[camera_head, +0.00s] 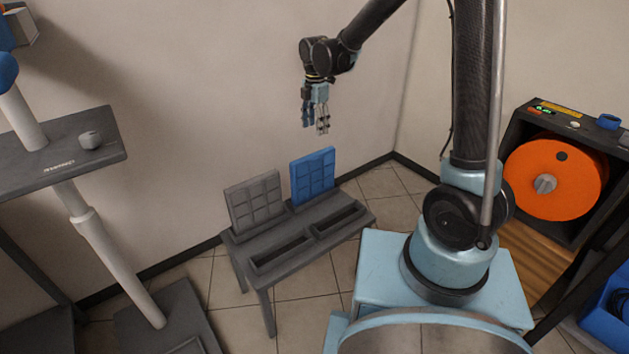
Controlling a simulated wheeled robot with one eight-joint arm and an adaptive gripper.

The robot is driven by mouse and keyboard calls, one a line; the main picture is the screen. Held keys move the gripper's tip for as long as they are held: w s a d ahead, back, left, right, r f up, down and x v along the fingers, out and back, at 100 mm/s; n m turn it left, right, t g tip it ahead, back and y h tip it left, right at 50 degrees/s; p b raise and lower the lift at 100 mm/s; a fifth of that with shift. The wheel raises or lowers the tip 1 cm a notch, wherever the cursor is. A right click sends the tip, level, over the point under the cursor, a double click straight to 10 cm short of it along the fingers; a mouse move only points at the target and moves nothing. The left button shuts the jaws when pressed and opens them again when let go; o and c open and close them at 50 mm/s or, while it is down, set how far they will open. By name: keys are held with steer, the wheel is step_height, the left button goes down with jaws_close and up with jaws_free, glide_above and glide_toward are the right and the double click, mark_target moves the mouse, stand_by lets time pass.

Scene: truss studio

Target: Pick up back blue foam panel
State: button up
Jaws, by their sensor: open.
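The blue foam panel (313,177) stands upright at the back right of a low dark grey table (345,239). Its face shows a grid of raised squares. A grey panel (255,203) of similar shape stands upright to its left, at the back of the same table. My gripper (316,128) hangs above the blue panel, pointing down. It is open and empty, with a gap between it and the panel's top edge. The foot of the blue panel is partly hidden behind the table's raised parts.
Two long open slots (281,253) lie in the front of the tabletop. A grey stand with a shelf (60,151) is at the left. A machine with an orange disc (553,178) is at the right. The wall is close behind the panels.

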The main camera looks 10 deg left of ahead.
mark_target(313, 165)
steer(key=f, duration=1.7)
steer(key=shift+a+f, duration=0.4)
steer(key=shift+c, duration=0.6)
steer(key=c, duration=1.2)
